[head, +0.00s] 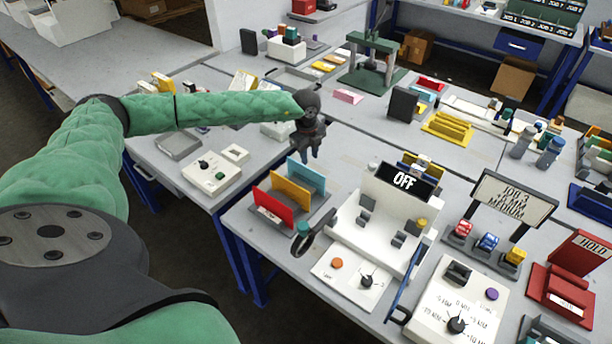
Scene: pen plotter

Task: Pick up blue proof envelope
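A light blue upright panel (307,179), which may be the blue proof envelope, stands at the back of a grey rack (318,204), behind a yellow-orange panel (290,190) and a red one (270,209). My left arm reaches in from the left. My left gripper (309,156) points down just above and behind the top edge of the blue panel. I cannot tell whether it touches the panel. Its fingers are small and dark, and their gap is unclear. My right gripper is not in view.
Right of the rack is a white machine (364,222) with an OFF display (404,180); a black ring-shaped tool (314,234) stands between them. A white control box (212,172) is to the left. A dark upright block (403,104) stands behind. Bare table lies right of the gripper.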

